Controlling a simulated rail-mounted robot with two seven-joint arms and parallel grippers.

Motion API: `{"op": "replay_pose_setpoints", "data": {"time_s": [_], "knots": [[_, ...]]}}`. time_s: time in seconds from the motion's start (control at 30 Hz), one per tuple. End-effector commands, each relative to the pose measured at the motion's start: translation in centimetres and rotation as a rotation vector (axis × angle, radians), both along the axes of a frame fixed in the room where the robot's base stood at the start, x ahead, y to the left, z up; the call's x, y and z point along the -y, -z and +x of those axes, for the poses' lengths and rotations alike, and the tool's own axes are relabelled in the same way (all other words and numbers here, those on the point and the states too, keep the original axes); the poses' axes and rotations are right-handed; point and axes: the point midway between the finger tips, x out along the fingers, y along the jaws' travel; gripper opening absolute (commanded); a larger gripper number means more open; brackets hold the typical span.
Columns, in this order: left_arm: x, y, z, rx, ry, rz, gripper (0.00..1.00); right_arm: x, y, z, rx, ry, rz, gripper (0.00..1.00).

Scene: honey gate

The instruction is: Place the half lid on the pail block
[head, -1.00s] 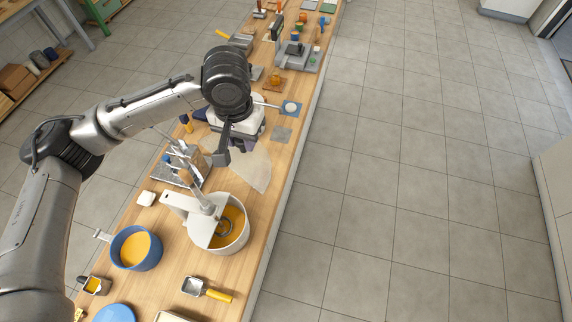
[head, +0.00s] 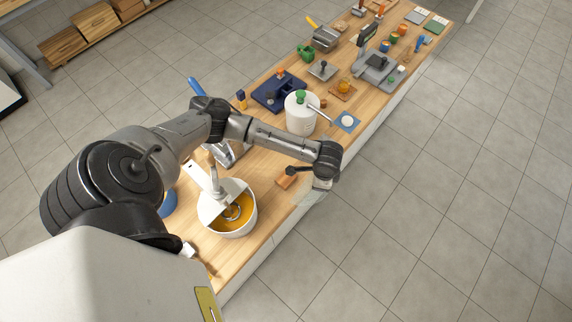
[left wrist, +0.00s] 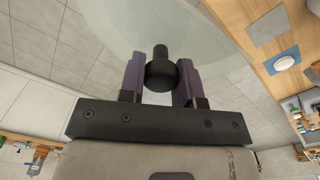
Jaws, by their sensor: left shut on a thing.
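The half lid is a clear, thin sheet (left wrist: 205,32) with a black round knob (left wrist: 161,73). My left gripper (left wrist: 160,82) is shut on that knob in the left wrist view. In the head view my left gripper (head: 322,184) is at the table's right edge, with the faint lid (head: 304,193) around and below it, partly past the edge over the floor. A white pail (head: 233,226) with amber honey, a stirrer and a white half cover (head: 212,203) stands to the left of the gripper. I cannot tell which thing is the pail block. My right gripper is not in view.
A brown-orange block (head: 287,181) lies on the wooden table (head: 262,212) close to the lid. A white jar (head: 300,119) with a green knob stands behind my left forearm. A blue pail (head: 169,203) is mostly hidden by my arm. The floor right of the table is clear.

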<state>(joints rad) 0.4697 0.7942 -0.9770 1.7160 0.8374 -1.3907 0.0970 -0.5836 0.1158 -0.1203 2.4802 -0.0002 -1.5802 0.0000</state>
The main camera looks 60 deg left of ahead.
Motion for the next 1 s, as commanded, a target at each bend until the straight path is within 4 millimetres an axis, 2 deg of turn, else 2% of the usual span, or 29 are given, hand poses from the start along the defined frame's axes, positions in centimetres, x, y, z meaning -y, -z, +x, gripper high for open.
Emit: {"op": "replay_pose_setpoints", "data": {"time_s": [0.1,0.27,0.37,0.7,1.0], "knots": [[-1.1,2.2,-1.8,-0.004,0.067,0.000,0.06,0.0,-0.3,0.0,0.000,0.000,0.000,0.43],[-2.2,4.1,-3.0,0.000,0.119,0.001,0.06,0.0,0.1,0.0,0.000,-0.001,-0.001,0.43],[-3.5,5.5,-3.5,0.000,0.130,0.002,0.06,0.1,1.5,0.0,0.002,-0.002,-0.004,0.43],[-9.7,9.5,-4.5,0.001,0.132,0.003,0.06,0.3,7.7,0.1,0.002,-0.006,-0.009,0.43],[-13.0,11.0,-5.0,0.001,0.131,-0.001,0.06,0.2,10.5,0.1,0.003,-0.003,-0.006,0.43]]}}
